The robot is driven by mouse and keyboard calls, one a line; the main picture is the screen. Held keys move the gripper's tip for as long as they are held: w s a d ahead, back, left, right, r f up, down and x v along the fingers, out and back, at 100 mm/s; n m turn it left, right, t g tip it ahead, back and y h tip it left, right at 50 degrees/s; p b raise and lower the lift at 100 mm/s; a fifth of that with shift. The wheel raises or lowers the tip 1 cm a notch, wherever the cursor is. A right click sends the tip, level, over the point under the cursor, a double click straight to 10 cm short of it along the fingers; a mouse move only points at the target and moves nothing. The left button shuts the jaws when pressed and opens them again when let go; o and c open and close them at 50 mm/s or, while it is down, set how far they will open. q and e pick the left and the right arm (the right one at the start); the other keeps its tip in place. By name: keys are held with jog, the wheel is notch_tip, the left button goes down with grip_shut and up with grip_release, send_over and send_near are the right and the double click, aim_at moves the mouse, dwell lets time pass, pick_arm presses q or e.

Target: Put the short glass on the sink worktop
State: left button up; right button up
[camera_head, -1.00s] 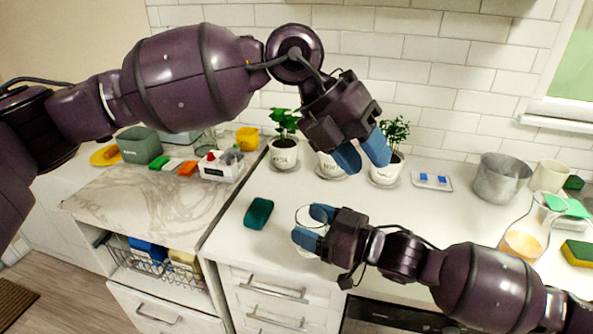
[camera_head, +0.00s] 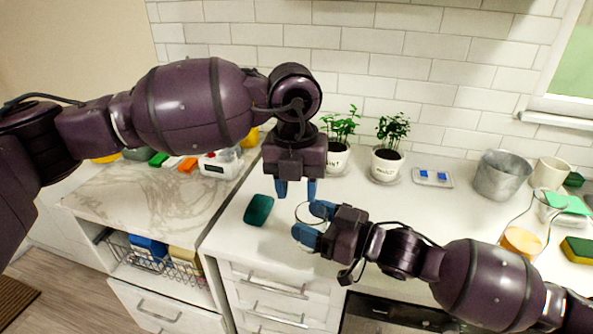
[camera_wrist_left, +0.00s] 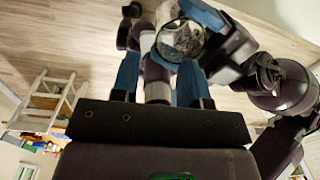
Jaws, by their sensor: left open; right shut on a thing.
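The short glass (camera_head: 303,212) is clear and held between the blue fingers of my right gripper (camera_head: 312,222), over the front of the white worktop (camera_head: 400,215). It also shows in the left wrist view (camera_wrist_left: 180,42). I cannot tell whether it touches the worktop. My left gripper (camera_head: 296,192) is open and empty, pointing down just behind the glass. Its two fingers (camera_wrist_left: 158,78) show apart in the left wrist view, with the glass beyond them. No sink is visible, so I cannot tell which worktop is the sink one.
A green sponge (camera_head: 258,210) lies left of the glass. Potted plants (camera_head: 388,163), a small tray (camera_head: 432,177), a metal pot (camera_head: 500,176), a white mug (camera_head: 549,174) and a carafe (camera_head: 522,241) stand around. A marbled worktop (camera_head: 150,205) at left has a bare front.

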pick_arm(q)
jog(key=f, duration=0.8)
jog(key=shift+d+f, duration=0.15)
jog(key=shift+d, duration=0.05)
jog(key=shift+c, duration=0.4)
grip_shut()
pick_arm(e)
jog(key=o, duration=1.1)
jog(key=shift+o, duration=0.2)
